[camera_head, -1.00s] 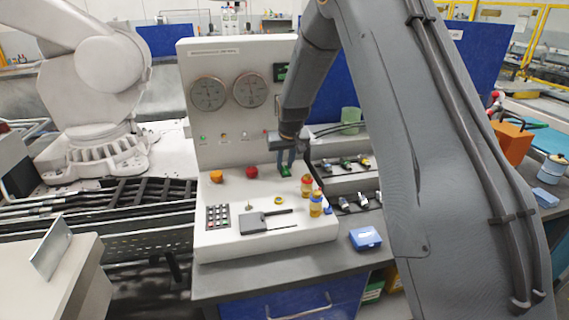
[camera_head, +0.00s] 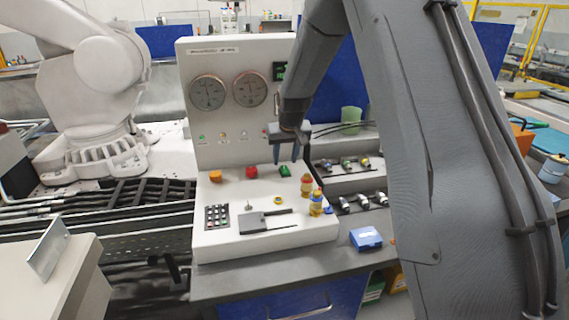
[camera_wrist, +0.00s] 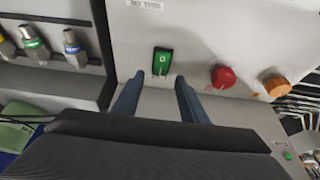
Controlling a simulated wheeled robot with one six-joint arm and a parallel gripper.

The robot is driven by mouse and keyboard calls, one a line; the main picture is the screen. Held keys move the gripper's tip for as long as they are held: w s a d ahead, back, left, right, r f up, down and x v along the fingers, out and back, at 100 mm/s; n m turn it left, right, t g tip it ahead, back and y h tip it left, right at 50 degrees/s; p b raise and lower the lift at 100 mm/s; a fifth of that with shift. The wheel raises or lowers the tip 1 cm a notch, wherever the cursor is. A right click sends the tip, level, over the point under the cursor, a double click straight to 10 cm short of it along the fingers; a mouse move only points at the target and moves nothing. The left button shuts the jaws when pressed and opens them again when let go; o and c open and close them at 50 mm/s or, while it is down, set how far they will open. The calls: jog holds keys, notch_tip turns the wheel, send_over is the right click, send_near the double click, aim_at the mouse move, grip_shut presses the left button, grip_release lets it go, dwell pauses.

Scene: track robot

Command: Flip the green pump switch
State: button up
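The green pump switch (camera_head: 284,171) sits on the white control console, to the right of a red knob. In the wrist view the green switch (camera_wrist: 162,61) lies ahead of and between my two fingers, with a pale mark on its face. My gripper (camera_head: 286,160) is above the console, just behind and above the switch in the head view. In the wrist view my gripper (camera_wrist: 156,85) has its two fingers spread apart with nothing between them. The fingertips appear clear of the switch.
A red knob (camera_head: 251,172) and an orange knob (camera_head: 216,176) sit left of the switch. Yellow-and-red bottles (camera_head: 306,185) stand at the right of the console. A keypad (camera_head: 217,216) and a blue box (camera_head: 366,238) are nearer the front. Gauges (camera_head: 207,93) are on the upright panel.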

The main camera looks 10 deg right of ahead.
jog(key=shift+b+v, duration=0.6)
jog(key=shift+v, duration=1.9)
